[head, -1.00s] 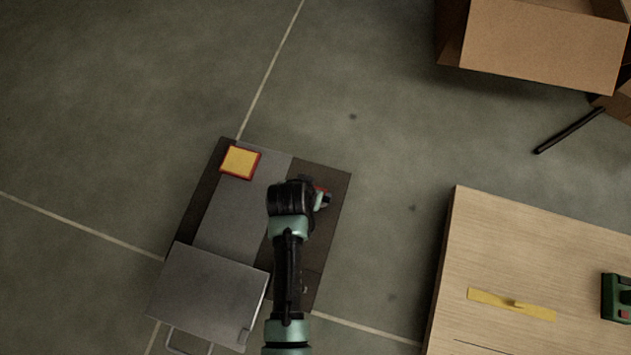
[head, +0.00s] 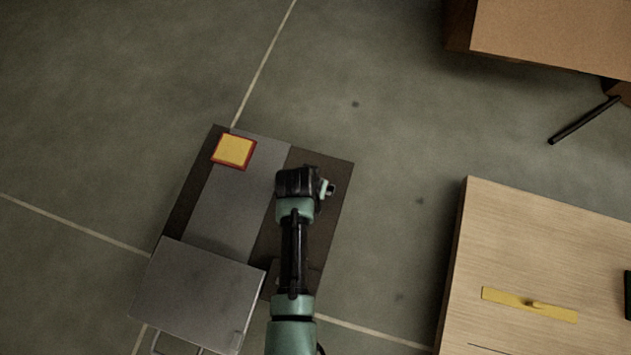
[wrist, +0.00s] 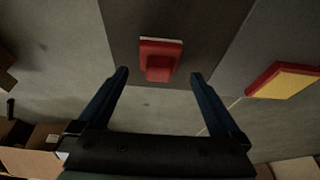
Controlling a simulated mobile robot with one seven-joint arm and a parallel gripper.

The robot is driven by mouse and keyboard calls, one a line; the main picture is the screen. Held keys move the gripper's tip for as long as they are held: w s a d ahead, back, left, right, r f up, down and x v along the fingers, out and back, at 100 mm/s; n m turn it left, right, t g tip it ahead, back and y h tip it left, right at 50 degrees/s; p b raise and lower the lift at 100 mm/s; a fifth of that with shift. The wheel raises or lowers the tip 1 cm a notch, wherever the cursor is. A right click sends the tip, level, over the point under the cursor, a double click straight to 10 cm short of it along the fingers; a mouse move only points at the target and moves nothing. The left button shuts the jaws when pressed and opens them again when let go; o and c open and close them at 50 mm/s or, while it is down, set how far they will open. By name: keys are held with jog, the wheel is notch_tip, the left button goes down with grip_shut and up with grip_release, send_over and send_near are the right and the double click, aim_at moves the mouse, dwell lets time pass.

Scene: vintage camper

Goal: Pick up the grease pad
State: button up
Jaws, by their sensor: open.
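A red block with a raised grip and a pale edge (wrist: 160,58) lies on a dark brown panel in the wrist view. A yellow square pad with a red border (head: 234,151) lies on the grey strip in the head view and shows at the right of the wrist view (wrist: 285,81). I cannot tell for sure which is the grease pad. My gripper (wrist: 159,75) is open and empty. In the wrist view the red block appears between and beyond its fingertips. In the head view my arm hides the red block.
A flat surface of brown panels and a grey strip (head: 225,208) stands under my arm, with a grey metal plate (head: 198,290) at its near left. A wooden table (head: 570,240) with a yellow handled strip (head: 530,304) is right. A cardboard box (head: 560,30) sits far right.

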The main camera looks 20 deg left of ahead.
jog(key=b+x, duration=0.4)
jog(key=shift+d+f, duration=0.1)
jog(key=shift+f, duration=0.1)
jog(key=shift+r, duration=0.1)
jog(key=c, duration=1.3)
jog(key=shift+c, duration=0.2)
notch_tip(320, 180, up, 10)
jog(key=p, duration=0.8)
